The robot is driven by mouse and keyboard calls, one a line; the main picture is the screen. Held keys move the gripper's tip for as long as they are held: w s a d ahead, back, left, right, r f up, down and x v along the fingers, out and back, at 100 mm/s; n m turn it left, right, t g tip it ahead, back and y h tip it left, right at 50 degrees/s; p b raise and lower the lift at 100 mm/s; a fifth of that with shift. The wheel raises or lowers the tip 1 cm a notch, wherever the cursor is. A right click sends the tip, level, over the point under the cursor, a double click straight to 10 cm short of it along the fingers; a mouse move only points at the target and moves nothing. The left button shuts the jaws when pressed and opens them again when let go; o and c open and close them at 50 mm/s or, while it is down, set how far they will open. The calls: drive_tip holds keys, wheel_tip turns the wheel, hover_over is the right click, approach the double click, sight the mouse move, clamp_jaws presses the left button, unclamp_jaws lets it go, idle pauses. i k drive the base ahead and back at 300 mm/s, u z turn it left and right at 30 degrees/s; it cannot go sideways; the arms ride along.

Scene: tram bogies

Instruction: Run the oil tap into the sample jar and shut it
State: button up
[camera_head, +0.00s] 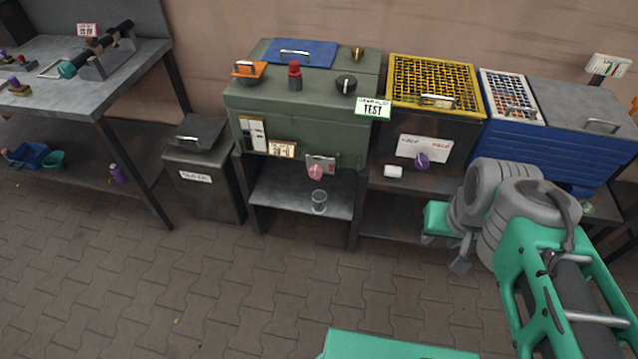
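A green cabinet (255,105) with a sign reading TEST stands against the wall. Low on its front, at the right, is a small tap with a pinkish-red handle (316,172) below a light plate. A clear glass jar (319,201) stands upright on the grey shelf under the tap. No liquid can be made out in the jar, and the handle's setting is too small to tell. My arm comes in from the right. My gripper (450,250) hangs to the right of the jar, apart from it and the tap.
A dark box with a yellow grate (435,84) and purple knob (422,160) stands right of the cabinet, a white cylinder (393,171) before it. A blue chest (550,140) is further right, a grey lidded bin (205,180) left. The paved floor in front is clear.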

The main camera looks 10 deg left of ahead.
sight(316, 171)
drive_tip(key=z, duration=0.1)
drive_tip(key=k, duration=0.4)
drive_tip(key=u, duration=1.9)
drive_tip(key=i, duration=1.3)
drive_tip(key=z, duration=0.2)
